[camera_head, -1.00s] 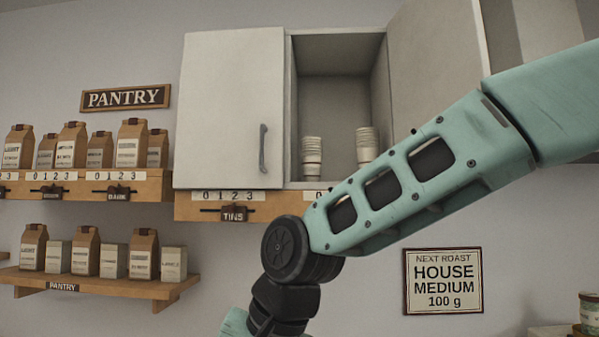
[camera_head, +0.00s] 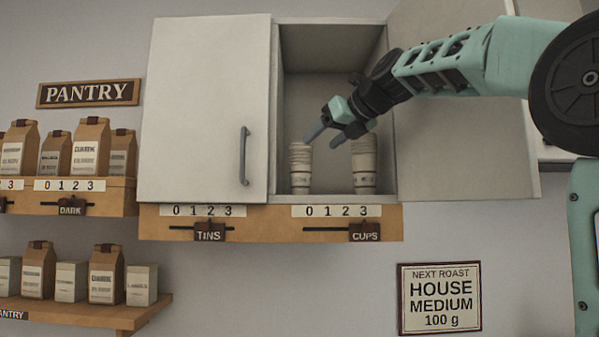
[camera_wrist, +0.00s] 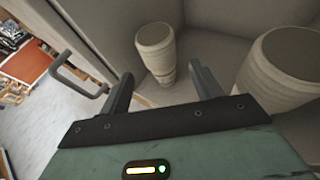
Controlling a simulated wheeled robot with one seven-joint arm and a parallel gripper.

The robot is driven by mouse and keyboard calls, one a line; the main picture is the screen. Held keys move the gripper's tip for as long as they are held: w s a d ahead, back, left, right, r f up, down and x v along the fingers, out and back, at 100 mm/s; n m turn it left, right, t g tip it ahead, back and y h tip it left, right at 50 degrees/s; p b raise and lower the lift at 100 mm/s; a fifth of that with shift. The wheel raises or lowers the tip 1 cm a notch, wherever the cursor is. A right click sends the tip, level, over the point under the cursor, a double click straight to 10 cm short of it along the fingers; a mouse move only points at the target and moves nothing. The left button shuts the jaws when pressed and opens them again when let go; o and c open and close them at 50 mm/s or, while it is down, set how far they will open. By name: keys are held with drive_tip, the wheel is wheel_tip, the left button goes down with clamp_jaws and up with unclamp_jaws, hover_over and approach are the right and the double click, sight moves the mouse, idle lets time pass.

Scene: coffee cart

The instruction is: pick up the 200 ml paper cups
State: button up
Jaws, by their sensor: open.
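Two stacks of pale paper cups stand upright in the open wall cabinet. The left stack (camera_head: 300,169) is the slimmer one and the right stack (camera_head: 364,165) looks wider; I cannot read which is 200 ml. My gripper (camera_head: 323,140) is open and empty at the cabinet opening, between the stacks at about the height of their tops. In the wrist view the slimmer stack (camera_wrist: 156,52) shows just beyond the space between my fingers (camera_wrist: 162,90), and the wider stack (camera_wrist: 286,65) is to the right.
The closed left cabinet door (camera_head: 205,110) with its handle (camera_head: 244,156) borders the opening. The open right door (camera_head: 465,130) stands behind my arm. A ledge with a CUPS slider (camera_head: 365,232) runs below. Pantry shelves with bags (camera_head: 90,150) are at left.

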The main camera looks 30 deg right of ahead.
sight(308, 153)
drive_tip(key=p+x, duration=0.3)
drive_tip(key=x, duration=0.6)
drive_tip(key=shift+w+a+f, duration=0.2)
drive_tip(key=shift+w+f, duration=0.05)
drive_tip(key=shift+f, duration=0.1)
drive_tip(key=c, duration=0.8)
